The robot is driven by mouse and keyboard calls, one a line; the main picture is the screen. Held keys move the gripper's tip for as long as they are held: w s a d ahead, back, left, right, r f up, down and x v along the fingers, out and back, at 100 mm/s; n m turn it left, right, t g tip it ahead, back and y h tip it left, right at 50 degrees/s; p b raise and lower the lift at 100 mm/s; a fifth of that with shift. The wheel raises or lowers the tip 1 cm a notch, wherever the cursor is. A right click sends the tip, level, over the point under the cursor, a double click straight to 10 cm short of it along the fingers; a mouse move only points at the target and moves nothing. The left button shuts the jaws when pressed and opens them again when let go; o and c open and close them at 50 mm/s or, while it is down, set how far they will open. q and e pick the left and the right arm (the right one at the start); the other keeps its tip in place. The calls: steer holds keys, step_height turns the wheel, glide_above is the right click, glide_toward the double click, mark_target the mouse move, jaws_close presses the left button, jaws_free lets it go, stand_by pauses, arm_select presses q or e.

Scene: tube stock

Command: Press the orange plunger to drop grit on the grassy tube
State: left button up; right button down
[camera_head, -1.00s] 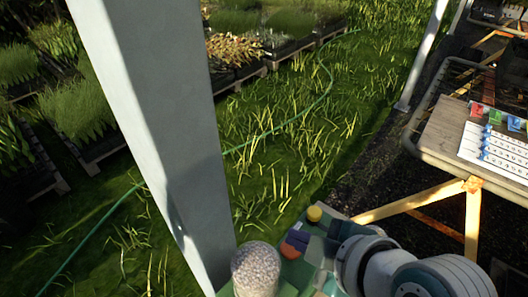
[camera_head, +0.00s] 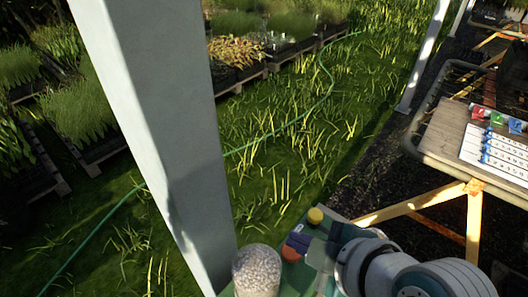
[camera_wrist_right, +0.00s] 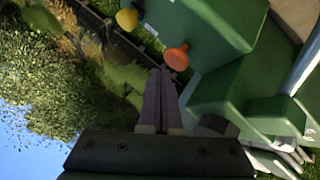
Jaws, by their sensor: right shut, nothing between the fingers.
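The orange plunger (camera_head: 291,254) is a round knob on a green housing at the bottom of the head view. It also shows in the right wrist view (camera_wrist_right: 177,57), just beyond the fingertips. My right gripper (camera_head: 298,241) is shut and empty, its purple fingers (camera_wrist_right: 160,75) pointing toward the orange knob. In the head view the fingertips are right beside the knob; I cannot tell whether they touch it. A clear container of pale grit (camera_head: 257,268) stands to the left of the knob. I cannot make out the grassy tube. My left gripper is not in view.
A yellow knob (camera_head: 315,215) sits behind the orange one, and also shows in the right wrist view (camera_wrist_right: 127,19). A grey post (camera_head: 165,130) rises at left. A wooden table (camera_head: 450,130) with a chart (camera_head: 495,155) stands at right. Grass lies behind.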

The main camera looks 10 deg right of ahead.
steer(key=shift+f, duration=0.1)
steer(key=shift+f+b, duration=0.3)
steer(key=shift+f, duration=0.05)
steer(key=shift+f, duration=0.3)
stand_by(0.7)
steer(key=shift+f+b, duration=0.55)
steer(key=shift+b, duration=0.1)
steer(key=shift+r, duration=0.1)
stand_by(0.4)
steer(key=shift+r+p, duration=1.1)
steer(key=shift+p, duration=0.15)
steer(key=shift+r, duration=0.1)
